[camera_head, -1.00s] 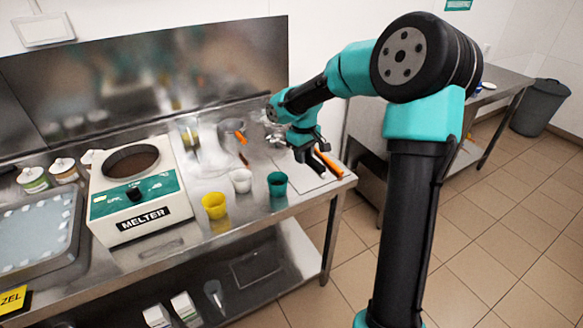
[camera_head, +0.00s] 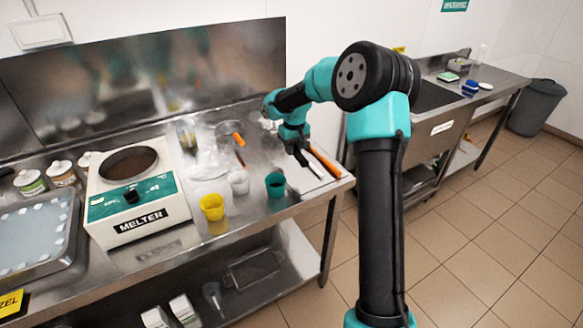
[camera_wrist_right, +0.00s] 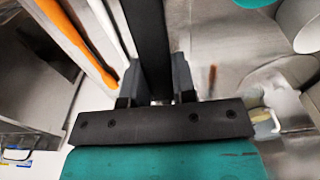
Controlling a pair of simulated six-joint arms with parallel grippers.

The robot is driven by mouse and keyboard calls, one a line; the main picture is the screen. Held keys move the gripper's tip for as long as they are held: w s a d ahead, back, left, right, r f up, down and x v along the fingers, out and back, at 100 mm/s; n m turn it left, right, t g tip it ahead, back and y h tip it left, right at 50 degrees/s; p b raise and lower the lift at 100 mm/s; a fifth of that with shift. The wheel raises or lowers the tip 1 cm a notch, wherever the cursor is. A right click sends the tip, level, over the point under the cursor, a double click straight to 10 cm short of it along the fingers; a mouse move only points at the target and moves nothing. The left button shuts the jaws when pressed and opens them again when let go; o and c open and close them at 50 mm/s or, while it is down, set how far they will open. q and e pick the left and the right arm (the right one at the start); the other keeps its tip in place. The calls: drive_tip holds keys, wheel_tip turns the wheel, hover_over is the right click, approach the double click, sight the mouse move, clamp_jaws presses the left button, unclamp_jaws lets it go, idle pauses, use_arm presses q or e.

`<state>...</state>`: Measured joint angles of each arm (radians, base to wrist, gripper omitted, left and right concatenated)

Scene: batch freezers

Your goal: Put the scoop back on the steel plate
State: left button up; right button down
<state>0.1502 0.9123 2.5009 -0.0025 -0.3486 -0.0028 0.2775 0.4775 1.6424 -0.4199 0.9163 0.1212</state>
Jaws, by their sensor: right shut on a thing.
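My right gripper (camera_head: 296,150) is low over the right end of the steel worktop, just left of some long-handled tools. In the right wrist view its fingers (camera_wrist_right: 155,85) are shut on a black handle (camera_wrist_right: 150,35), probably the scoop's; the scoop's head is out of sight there. An orange handle (camera_wrist_right: 72,40) and a white handle (camera_wrist_right: 108,30) lie side by side just left of the held handle. The orange handle (camera_head: 324,163) also shows in the head view. Whether the held piece touches the surface cannot be told. My left gripper is not in view.
A teal cup (camera_head: 275,186), a white cup (camera_head: 239,183) and a yellow cup (camera_head: 212,207) stand left of the gripper along the front edge. The melter (camera_head: 132,200) stands further left. An orange-handled tool and clear vessels are behind the cups.

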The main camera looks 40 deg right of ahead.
hover_over(293, 173)
drive_tip(key=shift+s+f, duration=0.1)
drive_tip(key=shift+f, duration=2.15)
drive_tip(key=shift+f, duration=1.85)
drive_tip(key=shift+f, duration=0.1)
drive_tip(key=c, duration=0.9)
unclamp_jaws()
drive_tip(key=r, duration=1.2)
drive_tip(key=shift+s+r, duration=0.1)
drive_tip(key=shift+s, duration=0.2)
